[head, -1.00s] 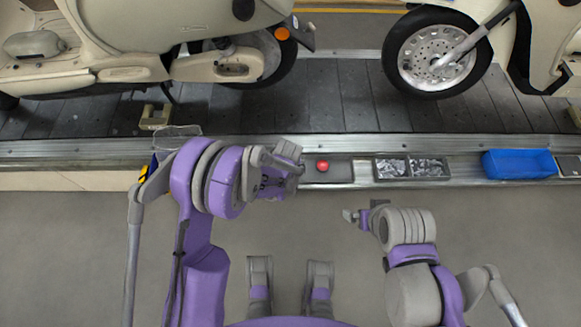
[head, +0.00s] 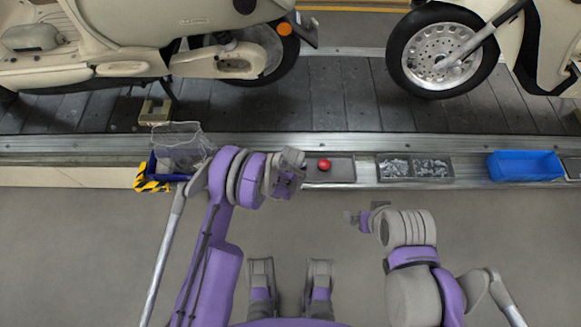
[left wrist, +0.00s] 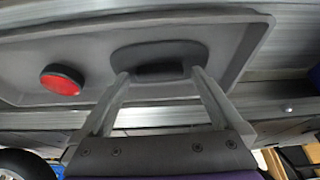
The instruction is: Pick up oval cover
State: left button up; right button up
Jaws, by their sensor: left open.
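A dark grey oval cover (left wrist: 160,58) lies in a shallow grey tray (left wrist: 60,40) in the left wrist view. A round red part (left wrist: 62,79) lies left of it in the same tray. My left gripper (left wrist: 158,76) is open, its two fingertips at the near edge of the cover, one on each side. I cannot tell whether they touch it. In the head view, my left gripper (head: 290,170) is over the left end of the tray (head: 340,172) and hides the cover; the red part (head: 324,165) shows beside it. My right gripper (head: 365,215) hangs apart from the ledge.
A blue bin with a wire frame (head: 178,155) is at the left, by a yellow-black striped edge (head: 150,182). Scooters (head: 190,40) stand on the slat conveyor (head: 330,95) behind.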

pick_arm(q)
jog(key=shift+w+f, duration=0.1)
jog(key=shift+f, duration=0.1)
jog(key=c, duration=1.2)
notch_tip(320, 180, up, 10)
jog(key=shift+r+p, duration=0.1)
jog(key=shift+p, duration=0.6)
jog(key=shift+c, duration=0.2)
